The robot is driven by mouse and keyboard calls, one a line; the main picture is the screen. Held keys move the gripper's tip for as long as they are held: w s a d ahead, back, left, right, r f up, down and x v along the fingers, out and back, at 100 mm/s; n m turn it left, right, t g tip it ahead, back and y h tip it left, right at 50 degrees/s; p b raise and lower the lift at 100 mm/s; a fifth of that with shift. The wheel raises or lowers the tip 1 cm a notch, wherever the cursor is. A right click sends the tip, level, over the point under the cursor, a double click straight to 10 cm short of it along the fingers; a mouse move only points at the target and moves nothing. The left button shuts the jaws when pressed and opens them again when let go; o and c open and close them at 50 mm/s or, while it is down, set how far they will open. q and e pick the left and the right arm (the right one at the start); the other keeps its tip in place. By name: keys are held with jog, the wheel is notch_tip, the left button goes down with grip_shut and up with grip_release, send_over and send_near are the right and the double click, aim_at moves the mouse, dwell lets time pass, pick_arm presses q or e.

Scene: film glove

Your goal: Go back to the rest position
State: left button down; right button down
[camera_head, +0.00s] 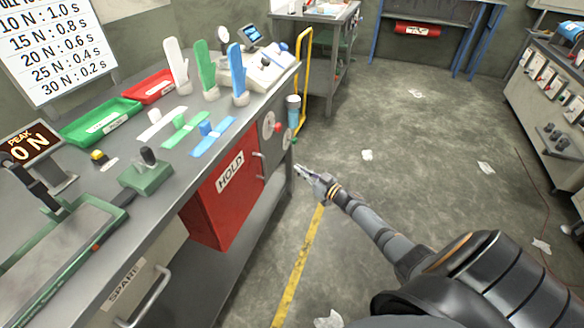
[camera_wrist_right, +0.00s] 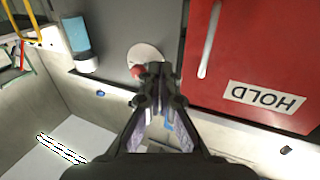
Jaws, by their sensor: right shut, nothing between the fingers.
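My right gripper (camera_head: 300,171) is shut and empty. In the head view it hangs over the aisle floor, just right of the bench's front corner, with its arm reaching in from the lower right. In the right wrist view its fingertips (camera_wrist_right: 158,80) are together in front of the bench's front face, near a red button on a round pale plate (camera_wrist_right: 146,55). My left gripper does not show in either view.
The bench (camera_head: 150,215) carries red and green trays, upright and flat white, green and blue glove shapes, and a peak display (camera_head: 29,143). A red HOLD box (camera_head: 222,200) hangs on its front, also in the wrist view (camera_wrist_right: 240,55). The floor (camera_head: 400,150) is mostly clear, with paper scraps.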

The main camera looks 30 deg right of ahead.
jog(key=s+a+f+m+g+h+p, duration=0.1)
jog(key=s+f+m+g+h+p, duration=0.4)
jog(key=s+f, duration=1.55)
jog(key=s+a+f+n+g+p, duration=0.1)
jog(key=s+a+f+g+p, duration=0.1)
jog(key=s, duration=0.8)
jog(key=s+a+f+g+p, duration=0.2)
jog(key=s+a+f+g, duration=0.2)
jog(key=s, duration=0.5)
jog(key=s+a+f+n+g+p, duration=0.1)
jog(key=s+a+f+g+p, duration=0.2)
jog(key=s, duration=0.7)
jog(key=shift+s+a+n+g, duration=0.3)
jog(key=shift+s+a+g, duration=0.05)
jog(key=shift+a+g, duration=0.75)
jog(key=shift+f, duration=0.1)
